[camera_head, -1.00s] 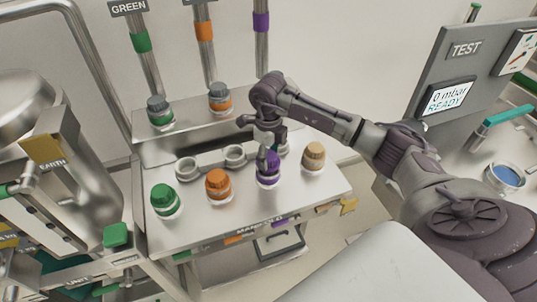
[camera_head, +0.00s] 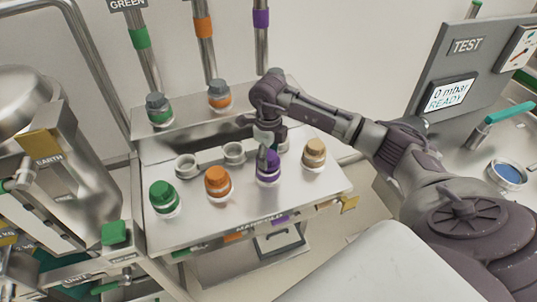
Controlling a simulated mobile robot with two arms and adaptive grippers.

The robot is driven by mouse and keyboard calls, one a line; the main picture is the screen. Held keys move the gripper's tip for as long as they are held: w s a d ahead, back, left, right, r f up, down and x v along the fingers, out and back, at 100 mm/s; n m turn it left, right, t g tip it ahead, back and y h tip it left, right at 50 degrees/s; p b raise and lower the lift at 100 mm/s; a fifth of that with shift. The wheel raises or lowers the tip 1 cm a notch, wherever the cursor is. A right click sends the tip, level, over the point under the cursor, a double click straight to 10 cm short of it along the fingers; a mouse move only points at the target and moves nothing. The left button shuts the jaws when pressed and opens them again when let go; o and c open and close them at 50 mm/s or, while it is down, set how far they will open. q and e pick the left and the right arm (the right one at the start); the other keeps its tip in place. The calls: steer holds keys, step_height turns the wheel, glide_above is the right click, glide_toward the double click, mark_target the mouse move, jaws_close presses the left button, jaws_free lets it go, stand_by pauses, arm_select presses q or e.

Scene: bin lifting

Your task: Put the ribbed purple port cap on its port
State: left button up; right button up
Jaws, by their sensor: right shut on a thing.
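The purple port cap (camera_head: 268,170) sits at the third place of the front row on the steel manifold (camera_head: 230,217), over a white base. It looks about upright; its ribs are too small to tell. My right gripper (camera_head: 267,154) reaches down from above and is shut on the purple cap, hiding part of its top. I cannot tell whether the cap is fully seated on the port beneath. My left gripper is not in view.
Orange cap (camera_head: 217,181) and green cap (camera_head: 163,195) stand left of the purple one, a tan cap (camera_head: 314,152) close on its right. Empty grey rings (camera_head: 187,166) lie behind. Grey-topped green (camera_head: 159,109) and orange (camera_head: 219,97) fittings stand on the rear ledge.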

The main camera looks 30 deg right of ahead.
steer(key=shift+f+b, duration=0.55)
stand_by(0.6)
steer(key=o, duration=1.5)
steer(key=shift+c, duration=0.2)
step_height(320, 180, up, 12)
